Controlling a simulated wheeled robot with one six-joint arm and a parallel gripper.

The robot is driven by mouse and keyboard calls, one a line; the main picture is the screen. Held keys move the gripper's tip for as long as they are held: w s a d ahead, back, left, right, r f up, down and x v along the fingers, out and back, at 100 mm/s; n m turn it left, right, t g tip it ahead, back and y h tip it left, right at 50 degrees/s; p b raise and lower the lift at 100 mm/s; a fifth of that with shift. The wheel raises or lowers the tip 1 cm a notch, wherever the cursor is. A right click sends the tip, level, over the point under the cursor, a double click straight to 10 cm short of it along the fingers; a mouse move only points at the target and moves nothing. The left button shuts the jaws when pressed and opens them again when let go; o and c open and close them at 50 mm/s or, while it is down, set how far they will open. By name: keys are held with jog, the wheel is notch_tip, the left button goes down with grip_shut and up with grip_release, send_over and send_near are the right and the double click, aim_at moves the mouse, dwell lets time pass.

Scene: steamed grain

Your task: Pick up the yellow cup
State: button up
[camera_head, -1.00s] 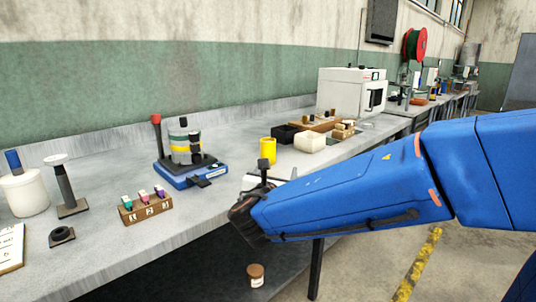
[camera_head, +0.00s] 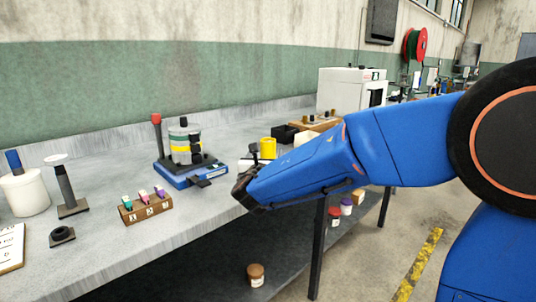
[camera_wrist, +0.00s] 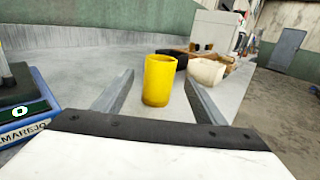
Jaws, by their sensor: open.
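The yellow cup (camera_wrist: 158,82) stands upright on the grey bench in the wrist view, ahead of my gripper and between the lines of its two fingers. In the head view the yellow cup (camera_head: 268,148) shows just beyond my arm, with its lower part partly covered. My gripper (camera_wrist: 158,97) is open and empty, with one finger on each side of the cup in the wrist picture. I cannot tell whether the fingertips reach around the cup. In the head view my gripper is mostly hidden by my own blue arm.
A blue-based device (camera_head: 188,168) stands left of the cup; its edge (camera_wrist: 25,120) shows at the wrist view's left. A black box (camera_head: 284,134) and a cream container (camera_wrist: 206,72) stand behind and right. A white oven (camera_head: 345,90) is farther back. A numbered wooden block (camera_head: 146,207) sits front left.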

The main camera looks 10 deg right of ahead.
aim_at(267, 149)
jog(key=shift+x, duration=3)
jog(key=shift+r, duration=0.15)
grip_shut()
